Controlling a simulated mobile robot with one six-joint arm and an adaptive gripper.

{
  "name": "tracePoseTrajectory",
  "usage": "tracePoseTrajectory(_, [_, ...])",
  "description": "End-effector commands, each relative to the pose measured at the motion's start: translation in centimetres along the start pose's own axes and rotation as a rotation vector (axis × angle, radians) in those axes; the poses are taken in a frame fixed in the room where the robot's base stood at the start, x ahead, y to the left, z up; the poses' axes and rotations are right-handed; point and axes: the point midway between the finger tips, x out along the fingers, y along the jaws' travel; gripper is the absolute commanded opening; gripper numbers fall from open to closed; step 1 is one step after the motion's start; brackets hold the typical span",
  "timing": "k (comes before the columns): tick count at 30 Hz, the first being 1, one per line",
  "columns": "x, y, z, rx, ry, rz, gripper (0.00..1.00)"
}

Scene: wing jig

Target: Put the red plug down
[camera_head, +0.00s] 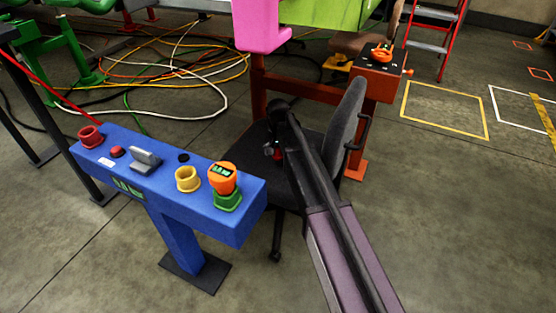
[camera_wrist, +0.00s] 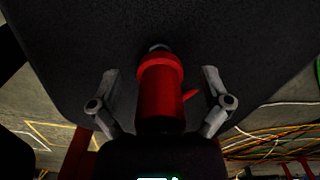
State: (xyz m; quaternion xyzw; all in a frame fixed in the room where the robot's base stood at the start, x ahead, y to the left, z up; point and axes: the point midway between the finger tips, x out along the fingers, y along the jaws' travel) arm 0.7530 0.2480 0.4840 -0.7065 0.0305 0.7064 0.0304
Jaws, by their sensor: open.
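The red plug (camera_wrist: 160,95) is a red cylinder with a collar, a dark tip and a small side tab. It is between the two fingers of my gripper (camera_wrist: 161,76) in the wrist view. The fingers are spread, with a gap on each side of the plug. Behind it is the dark seat of the office chair (camera_head: 254,162). In the head view, my gripper (camera_head: 272,149) is over this seat and a small red part of the plug (camera_head: 277,153) shows. I cannot tell whether the plug touches the seat.
A blue console (camera_head: 160,188) stands left of the chair, with a red socket (camera_head: 90,138), a yellow socket (camera_head: 187,179) and an orange plug (camera_head: 222,178) in a green socket (camera_head: 227,201). The chair backrest (camera_head: 345,123) rises close right of my arm. Cables (camera_head: 190,70) lie behind.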

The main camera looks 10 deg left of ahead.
Motion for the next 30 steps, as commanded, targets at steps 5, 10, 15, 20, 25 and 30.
tracePoseTrajectory(5, [0.49, 0.00, 0.00, 0.000, 0.000, 0.000, 0.98])
tracePoseTrajectory(10, [0.43, 0.01, 0.00, 0.000, 0.000, 0.000, 0.98])
tracePoseTrajectory(15, [0.43, 0.00, 0.00, 0.000, 0.000, 0.000, 0.98])
tracePoseTrajectory(20, [0.43, 0.00, 0.00, 0.000, 0.000, 0.000, 0.98])
tracePoseTrajectory(25, [0.43, 0.00, 0.00, 0.000, 0.000, 0.000, 0.62])
tracePoseTrajectory(30, [0.44, 0.01, 0.01, 0.000, 0.000, 0.000, 0.12])
